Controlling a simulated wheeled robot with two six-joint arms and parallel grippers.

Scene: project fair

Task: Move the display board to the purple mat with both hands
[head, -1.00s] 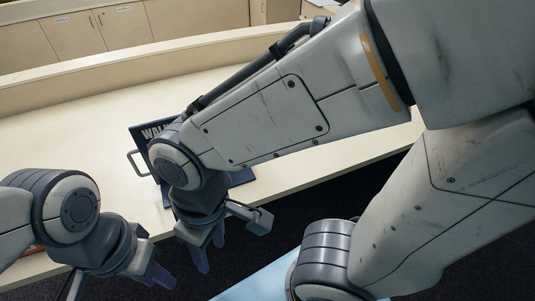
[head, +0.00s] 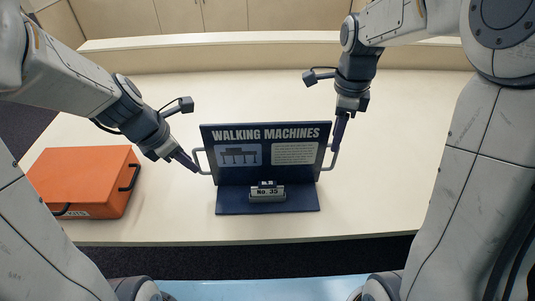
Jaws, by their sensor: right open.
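The dark blue display board (head: 265,165), titled "WALKING MACHINES", stands upright on its flat base on the cream table. It has a grey handle on its left side (head: 197,160) and one on its right side (head: 333,160). My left gripper (head: 188,162) has its fingertips at the left handle; whether its fingers are apart or closed on the handle cannot be made out. My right gripper (head: 339,135) is open and points down, with its fingertips at the upper part of the right handle. No purple mat shows in this view.
An orange case (head: 87,182) with black handles lies at the table's left. The cream table (head: 385,205) is clear behind and right of the board. Its front edge is close before the board.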

